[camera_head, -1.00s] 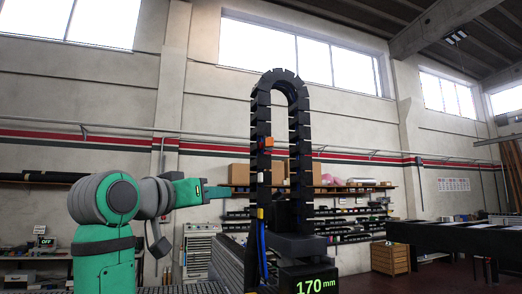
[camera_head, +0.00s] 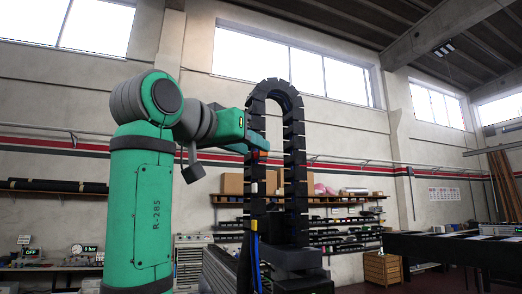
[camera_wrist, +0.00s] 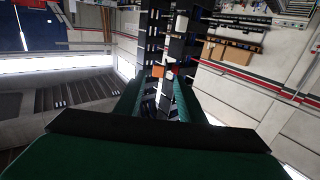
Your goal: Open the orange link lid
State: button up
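The orange link lid (camera_head: 262,154) is a small block on the left run of a tall black arched cable chain (camera_head: 294,180). In the wrist view the orange lid (camera_wrist: 158,71) sits just beyond my fingertips, near the picture's middle. My gripper (camera_head: 255,144) is beside the left run at about the lid's height. In the wrist view my gripper's (camera_wrist: 157,88) two green fingers are apart, with chain links showing between them and nothing held. Whether a finger touches the lid cannot be told. The gripper partly hides the lid in the head view.
Blue cables (camera_head: 254,262) hang below the left run. A shelf with cardboard boxes (camera_head: 233,183) stands behind the chain. A dark table (camera_head: 450,248) is at the right, and a wooden crate (camera_head: 381,268) stands near it. The air left of the chain holds my arm.

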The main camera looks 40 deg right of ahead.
jog(key=shift+s+x, duration=0.2)
jog(key=shift+x, duration=1.95)
jog(key=shift+d, duration=0.1)
